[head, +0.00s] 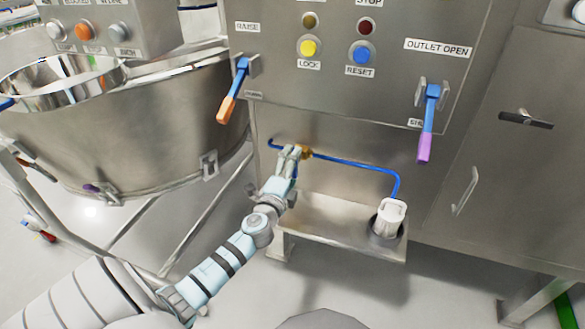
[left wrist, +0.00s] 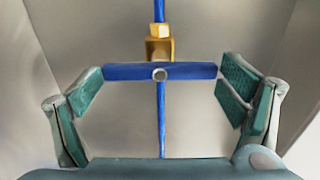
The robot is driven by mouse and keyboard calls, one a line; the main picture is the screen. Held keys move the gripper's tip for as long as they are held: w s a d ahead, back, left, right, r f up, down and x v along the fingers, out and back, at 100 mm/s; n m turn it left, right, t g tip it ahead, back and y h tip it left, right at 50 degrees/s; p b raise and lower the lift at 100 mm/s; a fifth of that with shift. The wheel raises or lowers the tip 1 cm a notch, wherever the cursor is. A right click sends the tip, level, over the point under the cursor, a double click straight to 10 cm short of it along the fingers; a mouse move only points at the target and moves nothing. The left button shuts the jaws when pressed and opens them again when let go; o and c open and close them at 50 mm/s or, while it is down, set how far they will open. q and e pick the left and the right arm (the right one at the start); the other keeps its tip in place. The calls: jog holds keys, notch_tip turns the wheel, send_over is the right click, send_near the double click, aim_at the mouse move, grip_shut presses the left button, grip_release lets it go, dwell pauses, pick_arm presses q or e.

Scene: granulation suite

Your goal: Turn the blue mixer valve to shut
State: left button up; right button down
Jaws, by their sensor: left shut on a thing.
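The blue mixer valve is a brass body (head: 305,152) with a blue bar handle (left wrist: 125,72), set in a thin blue line below the control panel. In the left wrist view the bar lies crosswise to the blue line (left wrist: 161,120), with a round screw at its middle. The brass body (left wrist: 159,46) shows behind and above it. My left gripper (head: 291,154) is at the valve, its green-padded fingers (left wrist: 160,80) at the two ends of the bar, shut on it. In the head view the gripper hides the handle. My right gripper is not in view.
The steel panel above carries an orange-tipped lever (head: 228,108), a purple-tipped lever (head: 425,146) and a blue reset button (head: 362,53). A large steel bowl (head: 120,125) is at left.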

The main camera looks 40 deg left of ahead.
pick_arm(q)
jog(key=o, duration=0.9)
jog(key=v, duration=1.2)
